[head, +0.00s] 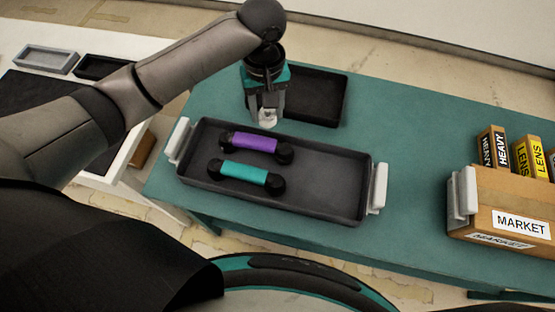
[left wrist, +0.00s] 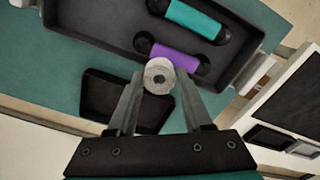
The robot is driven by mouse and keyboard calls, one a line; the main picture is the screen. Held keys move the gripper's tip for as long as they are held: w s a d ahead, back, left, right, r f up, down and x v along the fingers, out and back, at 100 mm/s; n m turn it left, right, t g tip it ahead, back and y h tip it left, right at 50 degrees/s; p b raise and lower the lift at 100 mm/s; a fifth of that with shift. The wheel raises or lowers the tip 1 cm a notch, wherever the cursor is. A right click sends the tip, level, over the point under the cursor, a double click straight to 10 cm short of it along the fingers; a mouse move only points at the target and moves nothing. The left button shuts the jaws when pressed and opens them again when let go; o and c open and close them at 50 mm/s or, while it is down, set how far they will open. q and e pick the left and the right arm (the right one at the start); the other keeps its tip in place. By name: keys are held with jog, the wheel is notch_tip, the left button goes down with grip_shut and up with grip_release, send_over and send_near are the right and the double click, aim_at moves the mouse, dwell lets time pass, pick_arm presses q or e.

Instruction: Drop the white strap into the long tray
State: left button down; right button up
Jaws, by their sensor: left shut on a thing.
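The white strap is a small pale roll (head: 267,118) between my left gripper's fingertips; in the left wrist view the rolled strap (left wrist: 159,70) shows end-on with a dark hole. My left gripper (head: 266,113) is shut on it, pointing down near the back edge of the long tray; in the left wrist view the gripper (left wrist: 158,84) shows both fingers. The long tray (head: 318,194) is dark grey with white end handles. A purple-gripped handset (head: 254,143) and a teal-gripped handset (head: 245,172) lie in its left half. My right gripper is not in view.
A smaller black tray (head: 318,98) stands behind the long tray. A wooden MARKET crate (head: 485,190) with several labelled boxes is at the right. A white table (head: 95,45) with small trays is at the left. The long tray's right half is empty.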

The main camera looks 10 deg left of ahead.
pick_arm(q)
jog(key=s+d+f+n+p, duration=0.1)
jog(key=s+f+n+p, duration=0.2)
jog(key=f, duration=0.7)
jog(key=shift+s+f+n+p, duration=0.4)
jog(key=shift+s+p, duration=0.5)
jog(key=shift+p, duration=0.2)
jog(key=shift+c, duration=1.2)
grip_release()
jog(key=shift+r, duration=0.1)
notch_tip(320, 180, up, 15)
jog(key=shift+r+p, duration=0.1)
jog(key=shift+p, duration=1.1)
